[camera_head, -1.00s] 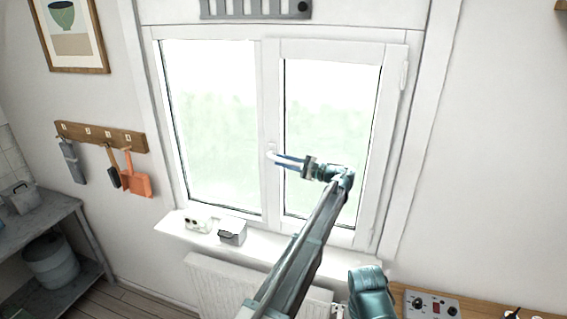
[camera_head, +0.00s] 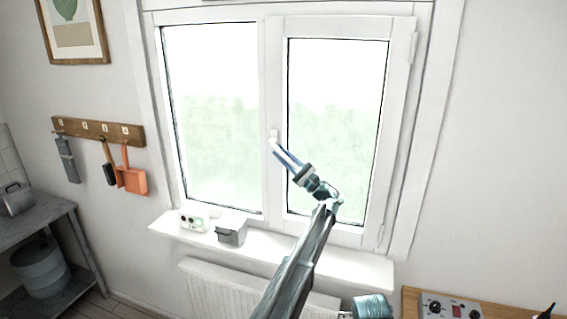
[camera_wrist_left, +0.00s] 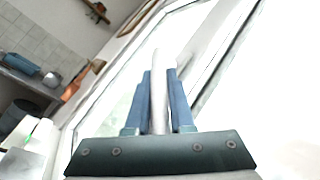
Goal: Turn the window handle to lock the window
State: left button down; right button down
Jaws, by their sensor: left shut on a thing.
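The white window handle (camera_head: 273,135) sits on the middle stile of the window (camera_head: 275,100), at the edge of the right sash. My left gripper (camera_head: 276,149) reaches it from below right, its blue fingers sloping up to the left. In the left wrist view the handle's pale bar (camera_wrist_left: 157,92) lies between the two blue fingers (camera_wrist_left: 160,98), and the gripper is shut on it. The handle's grip appears to slant down to the right along the fingers, which partly hide it. Both sashes look closed.
A white sill (camera_head: 275,252) below the window holds a small white device (camera_head: 193,219) and a grey box (camera_head: 231,233). A radiator (camera_head: 215,290) hangs beneath. A hook rail (camera_head: 98,132) with tools is on the left wall. A control box (camera_head: 450,306) is at lower right.

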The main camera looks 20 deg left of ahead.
dwell(0.3)
pick_arm(q)
jog(key=c, duration=0.8)
grip_release()
jog(key=shift+f, duration=0.1)
jog(key=shift+b+v, duration=4.15)
jog(key=shift+v, duration=2.7)
jog(key=shift+a+f, duration=0.15)
jog(key=shift+f, duration=0.05)
